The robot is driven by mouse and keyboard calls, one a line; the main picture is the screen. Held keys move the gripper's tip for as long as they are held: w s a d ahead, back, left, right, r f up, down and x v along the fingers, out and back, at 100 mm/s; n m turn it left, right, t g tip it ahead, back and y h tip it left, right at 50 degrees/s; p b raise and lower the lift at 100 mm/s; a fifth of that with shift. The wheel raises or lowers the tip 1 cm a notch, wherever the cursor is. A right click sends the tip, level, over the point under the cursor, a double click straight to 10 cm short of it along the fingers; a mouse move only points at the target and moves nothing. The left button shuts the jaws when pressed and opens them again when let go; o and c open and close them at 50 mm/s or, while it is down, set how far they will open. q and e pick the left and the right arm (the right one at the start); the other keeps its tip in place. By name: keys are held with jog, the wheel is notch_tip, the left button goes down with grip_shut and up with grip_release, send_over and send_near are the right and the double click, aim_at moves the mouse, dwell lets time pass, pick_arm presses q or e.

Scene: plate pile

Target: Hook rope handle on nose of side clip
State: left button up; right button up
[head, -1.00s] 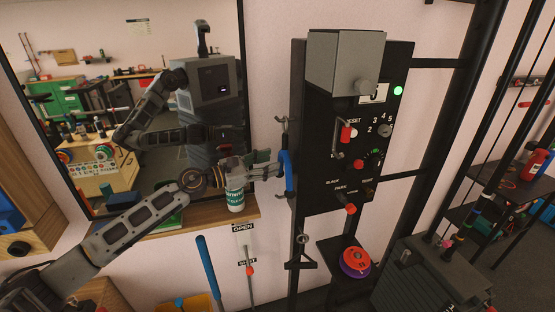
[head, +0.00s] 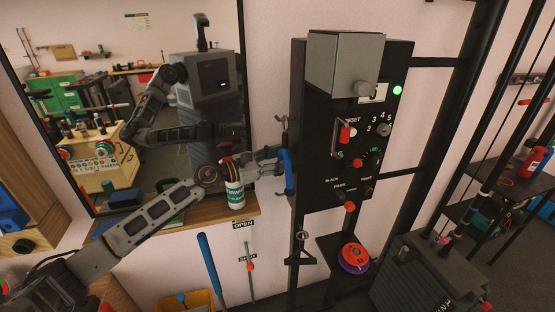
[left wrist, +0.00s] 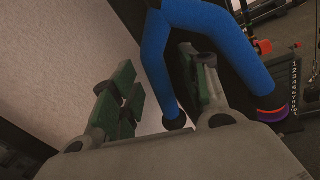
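The blue rope handle (head: 288,172) hangs along the left edge of the black panel. In the left wrist view, the handle (left wrist: 158,62) shows as two blue legs, one of them between my finger pads. My left gripper (head: 277,164) is at the handle from the left. In the wrist view its green-padded fingers (left wrist: 160,95) stand apart, with a gap left of the blue leg. A dark hook-like clip (head: 281,124) juts from the panel's left edge just above the handle; its nose is too small to make out. My right gripper is not in view.
A black control panel (head: 345,185) with knobs and a grey box (head: 345,62) stands right of the handle. A white-green bottle (head: 235,195) stands on a wooden shelf (head: 215,220) under my left wrist. A mirror fills the wall behind. A red-purple spool (head: 355,258) sits below.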

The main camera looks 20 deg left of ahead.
pick_arm(q)
grip_shut()
jog(key=shift+r+p, duration=0.35)
jog(key=shift+r, duration=0.2)
jog(key=shift+r+p, duration=0.35)
jog(key=shift+r, duration=0.1)
dwell(0.4)
jog(key=shift+s+a, duration=0.1)
jog(key=shift+a, duration=0.05)
